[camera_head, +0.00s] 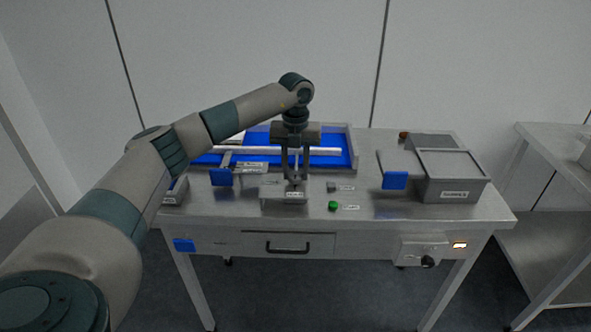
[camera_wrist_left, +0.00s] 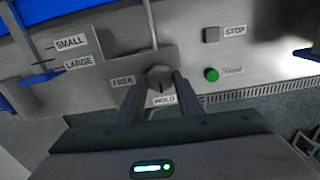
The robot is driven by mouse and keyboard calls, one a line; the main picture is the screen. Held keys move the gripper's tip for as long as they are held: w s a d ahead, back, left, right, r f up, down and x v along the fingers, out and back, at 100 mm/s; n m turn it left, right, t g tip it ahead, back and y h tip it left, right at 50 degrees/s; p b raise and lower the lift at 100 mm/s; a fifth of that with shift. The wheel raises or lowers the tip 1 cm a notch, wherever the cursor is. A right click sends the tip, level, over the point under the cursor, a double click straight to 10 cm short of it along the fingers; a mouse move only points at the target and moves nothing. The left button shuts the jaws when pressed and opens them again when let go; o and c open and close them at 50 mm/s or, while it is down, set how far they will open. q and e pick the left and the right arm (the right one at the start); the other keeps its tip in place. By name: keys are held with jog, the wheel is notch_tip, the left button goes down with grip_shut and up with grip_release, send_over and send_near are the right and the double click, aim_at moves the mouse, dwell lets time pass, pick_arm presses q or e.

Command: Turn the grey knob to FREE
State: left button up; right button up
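The grey knob (camera_wrist_left: 159,77) sits on a small plate (camera_wrist_left: 118,68) on the table, with a FREE label (camera_wrist_left: 123,82) to its left and a HOLD label (camera_wrist_left: 164,99) below it in the left wrist view. A dark line on the knob appears to point down toward HOLD. My left gripper (camera_head: 295,178) points down over the plate in the head view. In the left wrist view its open fingers (camera_wrist_left: 160,84) stand on either side of the knob. I cannot tell whether they touch it. My right gripper is not in view.
A green button (camera_wrist_left: 211,74) and a grey STOP button (camera_wrist_left: 211,34) lie right of the knob. Behind it is a blue-floored tray (camera_head: 335,161) with a white bar. A grey lidded box (camera_head: 450,165) stands at right. Blue paddles (camera_head: 394,180) flank the plate.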

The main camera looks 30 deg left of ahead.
pick_arm(q)
jog(key=shift+m, duration=0.3)
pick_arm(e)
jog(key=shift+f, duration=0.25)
pick_arm(q)
jog(key=shift+m+b, duration=1)
jog(key=shift+m, duration=0.2)
jog(key=m+b, duration=0.2)
jog(key=m, duration=0.2)
jog(key=m+b, duration=0.2)
jog(key=m, duration=0.4)
jog(key=shift+m, duration=1.1)
jog(key=shift+r+m+b, duration=0.1)
jog(key=shift+m+b, duration=0.25)
jog(key=shift+m, duration=0.75)
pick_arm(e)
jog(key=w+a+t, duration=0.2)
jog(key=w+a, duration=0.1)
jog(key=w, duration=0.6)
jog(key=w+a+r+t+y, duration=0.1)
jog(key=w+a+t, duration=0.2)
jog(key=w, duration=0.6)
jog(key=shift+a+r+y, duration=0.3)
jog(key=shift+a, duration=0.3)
pick_arm(q)
jog(key=o, duration=1)
